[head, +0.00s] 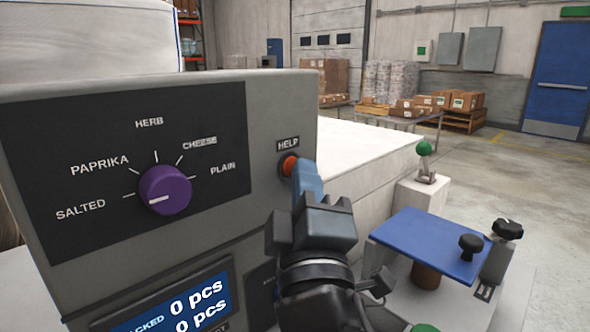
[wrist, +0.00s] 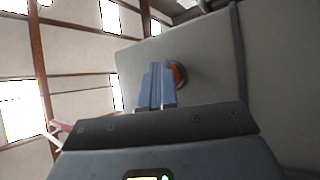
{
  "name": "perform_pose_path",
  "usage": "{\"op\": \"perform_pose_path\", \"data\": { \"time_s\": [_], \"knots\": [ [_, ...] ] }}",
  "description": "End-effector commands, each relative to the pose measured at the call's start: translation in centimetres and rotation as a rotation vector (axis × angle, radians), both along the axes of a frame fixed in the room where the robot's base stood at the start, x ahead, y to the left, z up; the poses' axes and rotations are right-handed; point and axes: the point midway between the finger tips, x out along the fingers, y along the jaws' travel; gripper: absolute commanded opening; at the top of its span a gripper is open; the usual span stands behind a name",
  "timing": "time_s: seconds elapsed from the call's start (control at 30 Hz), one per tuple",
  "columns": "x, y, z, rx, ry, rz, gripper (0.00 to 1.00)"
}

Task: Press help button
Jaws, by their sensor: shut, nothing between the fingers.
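The help button (head: 289,166) is a round orange-red button on the grey panel face, under a small HELP label (head: 288,144). My gripper (head: 304,170) is shut, with its blue fingers together and empty, and its tips are right at the button, covering its right part in the head view. In the wrist view the button (wrist: 178,75) shows beside the gripper's blue fingers (wrist: 156,72), which partly cover it. I cannot tell whether the tips touch the button or whether it is pushed in.
Left of the button, a purple knob (head: 165,190) points towards SALTED on a black dial plate (head: 60,150). A blue display (head: 185,298) sits below. At right are a blue plate (head: 430,242) with black knobs and a green-knobbed lever (head: 424,148). Open floor lies beyond.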

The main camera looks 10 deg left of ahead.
Motion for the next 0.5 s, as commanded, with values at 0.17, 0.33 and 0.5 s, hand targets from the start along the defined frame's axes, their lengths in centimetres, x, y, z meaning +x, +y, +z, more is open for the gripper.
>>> {"op": "perform_pose_path", "data": {
  "time_s": [0.17,0.33,0.5],
  "knots": [
    [0.0,0.03,0.0,0.0,0.001,0.0,0.0],
    [-0.07,-0.07,0.02,0.0,0.001,0.0,0.0],
    [-0.47,-0.54,0.04,0.0,0.001,0.0,0.0]
  ]
}}
